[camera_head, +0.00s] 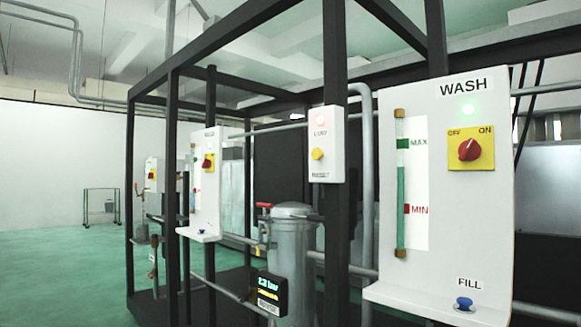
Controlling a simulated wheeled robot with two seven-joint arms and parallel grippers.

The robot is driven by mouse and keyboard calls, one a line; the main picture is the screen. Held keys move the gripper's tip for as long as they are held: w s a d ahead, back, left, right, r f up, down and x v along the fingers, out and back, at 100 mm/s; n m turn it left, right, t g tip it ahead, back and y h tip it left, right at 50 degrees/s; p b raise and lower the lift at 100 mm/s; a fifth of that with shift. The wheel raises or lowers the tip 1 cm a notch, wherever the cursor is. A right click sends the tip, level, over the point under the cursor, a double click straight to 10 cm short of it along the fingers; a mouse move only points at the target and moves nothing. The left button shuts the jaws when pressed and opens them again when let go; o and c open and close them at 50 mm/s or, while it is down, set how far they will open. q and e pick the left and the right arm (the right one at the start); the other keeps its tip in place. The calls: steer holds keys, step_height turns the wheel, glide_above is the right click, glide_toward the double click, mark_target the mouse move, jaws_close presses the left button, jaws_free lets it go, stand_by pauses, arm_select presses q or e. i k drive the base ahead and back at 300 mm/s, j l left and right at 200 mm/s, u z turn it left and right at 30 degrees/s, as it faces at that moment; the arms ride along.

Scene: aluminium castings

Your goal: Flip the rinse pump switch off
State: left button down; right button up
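A white panel (390,270) labelled WASH stands at the right. It has a red rotary switch (469,150) on a yellow OFF/ON plate, and the knob seems turned toward ON. A green lamp (471,111) above it is lit. Farther left, a second white panel (207,215) has a smaller red switch on a yellow plate (208,162). A third panel (150,200) farther off has a similar switch (152,174). The labels of these two are too small to read, so I cannot tell which is the rinse one. Neither of my grippers is in view.
Dark frame posts (335,240) stand between me and the farther panels. A grey cylindrical housing (292,250) with a black digital gauge (271,293) and pipes is in the middle. A small box (326,145) has a lit lamp and a yellow button. Green floor (60,270) is open at the left.

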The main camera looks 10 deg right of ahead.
mark_target(206, 163)
steer(key=i+j+z, duration=0.25)
steer(key=z, duration=0.2)
steer(key=i+j+z, duration=0.2)
steer(key=z, duration=0.25)
steer(key=i+j+z, duration=0.15)
steer(key=j+z, duration=0.95)
steer(key=j, duration=0.85)
steer(key=j+z, duration=0.15)
steer(key=j, duration=0.9)
steer(key=j+z, duration=0.1)
steer(key=j, duration=0.9)
steer(key=k+j+z, duration=0.15)
steer(key=j, duration=0.85)
steer(key=i+j, duration=0.05)
